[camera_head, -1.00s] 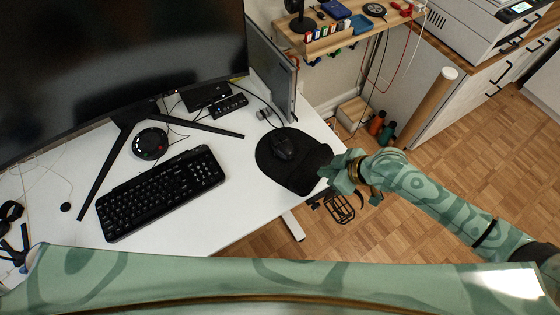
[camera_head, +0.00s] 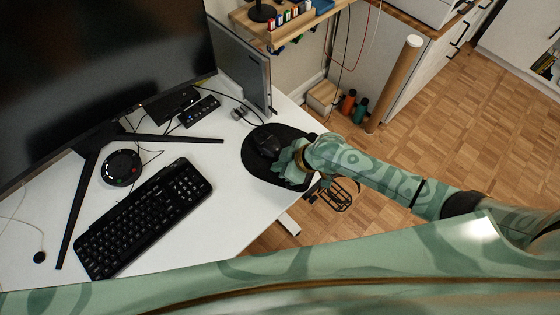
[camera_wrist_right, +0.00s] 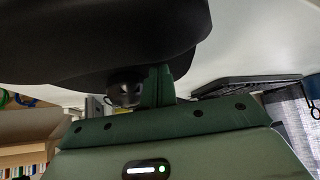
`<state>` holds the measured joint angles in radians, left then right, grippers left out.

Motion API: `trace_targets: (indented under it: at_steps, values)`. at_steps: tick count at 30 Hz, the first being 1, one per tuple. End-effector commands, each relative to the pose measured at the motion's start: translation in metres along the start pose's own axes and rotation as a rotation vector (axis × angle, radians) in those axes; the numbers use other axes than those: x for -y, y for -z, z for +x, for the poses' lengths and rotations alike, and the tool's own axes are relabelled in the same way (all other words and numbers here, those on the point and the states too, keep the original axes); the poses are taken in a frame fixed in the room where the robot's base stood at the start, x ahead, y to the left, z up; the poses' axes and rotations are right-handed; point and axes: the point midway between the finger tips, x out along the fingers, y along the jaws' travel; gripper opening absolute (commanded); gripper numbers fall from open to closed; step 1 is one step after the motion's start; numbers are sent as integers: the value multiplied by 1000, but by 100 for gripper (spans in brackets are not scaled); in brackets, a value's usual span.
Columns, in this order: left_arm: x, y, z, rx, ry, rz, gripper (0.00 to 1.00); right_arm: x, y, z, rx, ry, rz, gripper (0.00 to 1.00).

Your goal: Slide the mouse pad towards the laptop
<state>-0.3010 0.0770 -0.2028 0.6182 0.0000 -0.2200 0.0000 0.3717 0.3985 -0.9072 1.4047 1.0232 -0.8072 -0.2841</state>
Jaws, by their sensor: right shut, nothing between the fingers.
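The black mouse pad (camera_head: 255,170) lies on the right end of the white desk, with the dark mouse (camera_head: 267,142) on its upper part. The grey laptop (camera_head: 246,68) stands upright behind the pad, beside the monitor. My right gripper (camera_head: 286,165) is shut and empty, over the lower right part of the pad and close to the mouse. Whether its tips press on the pad cannot be told. In the right wrist view the shut fingers (camera_wrist_right: 158,86) point to a large black shape, probably the pad. My left gripper is not in view.
A black keyboard (camera_head: 145,215) and a round black device (camera_head: 122,168) lie left of the pad. The monitor's leg (camera_head: 180,139) reaches toward the pad. Cables run between pad and laptop. A wooden shelf (camera_head: 285,30) is at the back right. Desk between keyboard and pad is clear.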

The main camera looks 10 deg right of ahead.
Motion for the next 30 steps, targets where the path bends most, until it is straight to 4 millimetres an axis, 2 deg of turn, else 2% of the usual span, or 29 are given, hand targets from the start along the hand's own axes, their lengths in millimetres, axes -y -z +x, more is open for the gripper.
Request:
trace_targets:
  at_steps: [6, 19, 26, 30]
  values:
    - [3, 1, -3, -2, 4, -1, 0, 1, -15, -14, 2, 0, 0, 0]
    - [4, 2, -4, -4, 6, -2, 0, 0, -18, -17, 1, 1, 0, 0]
    - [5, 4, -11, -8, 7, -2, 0, 0, -41, -36, 2, 0, -1, 0]
    - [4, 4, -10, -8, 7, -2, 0, 1, -43, -36, 0, 1, -1, 0]
